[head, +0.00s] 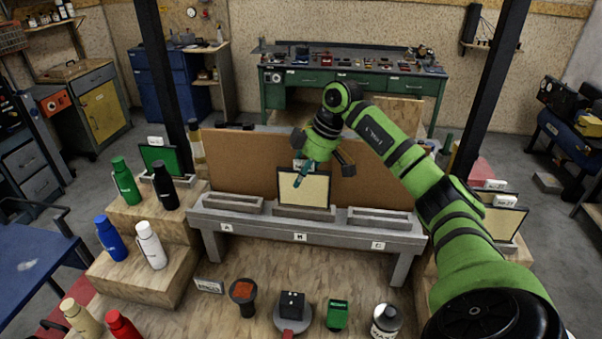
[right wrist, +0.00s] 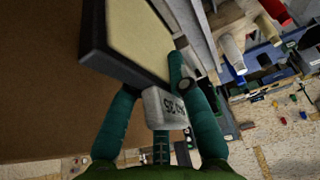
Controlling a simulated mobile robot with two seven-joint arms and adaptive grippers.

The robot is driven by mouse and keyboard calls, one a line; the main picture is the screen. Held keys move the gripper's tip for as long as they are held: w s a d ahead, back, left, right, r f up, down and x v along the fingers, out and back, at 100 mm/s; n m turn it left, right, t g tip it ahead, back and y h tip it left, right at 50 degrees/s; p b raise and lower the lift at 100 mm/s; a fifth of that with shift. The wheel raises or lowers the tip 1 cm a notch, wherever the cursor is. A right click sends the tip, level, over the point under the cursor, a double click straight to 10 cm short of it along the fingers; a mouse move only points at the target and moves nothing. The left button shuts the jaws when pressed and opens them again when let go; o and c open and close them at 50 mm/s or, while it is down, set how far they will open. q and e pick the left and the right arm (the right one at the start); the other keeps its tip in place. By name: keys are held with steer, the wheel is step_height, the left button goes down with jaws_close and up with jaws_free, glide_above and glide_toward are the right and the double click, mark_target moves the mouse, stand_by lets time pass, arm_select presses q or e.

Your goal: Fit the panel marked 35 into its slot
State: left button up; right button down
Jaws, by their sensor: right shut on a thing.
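The panel (head: 308,189), cream-faced in a dark frame, stands upright at the middle slot block (head: 290,212) on the grey bench. Its lower edge meets the block's top in the head view; I cannot tell whether it is seated in the groove. My right gripper (head: 303,173) is shut on the panel's top, at its white tag. In the right wrist view the teal fingers flank the tag (right wrist: 165,108), whose print is upside down and only partly legible; the panel's cream face (right wrist: 130,35) shows beyond. The left slot block (head: 233,204) and right slot block (head: 380,218) are empty. My left gripper is out of view.
A brown board (head: 240,160) rises behind the slots. A green panel (head: 160,158) stands on the left steps near several bottles (head: 150,245). Another cream panel (head: 503,222) stands at the right. Several small items, including a green one (head: 337,315), stand in front of the bench.

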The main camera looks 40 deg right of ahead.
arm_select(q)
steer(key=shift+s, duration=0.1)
arm_select(e)
steer(key=c, duration=1.2)
jaws_free()
steer(key=shift+f, duration=0.1)
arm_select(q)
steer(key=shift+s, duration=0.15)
arm_select(e)
steer(key=shift+o, duration=0.2)
steer(key=b+v, duration=0.3)
steer(key=v, duration=0.9)
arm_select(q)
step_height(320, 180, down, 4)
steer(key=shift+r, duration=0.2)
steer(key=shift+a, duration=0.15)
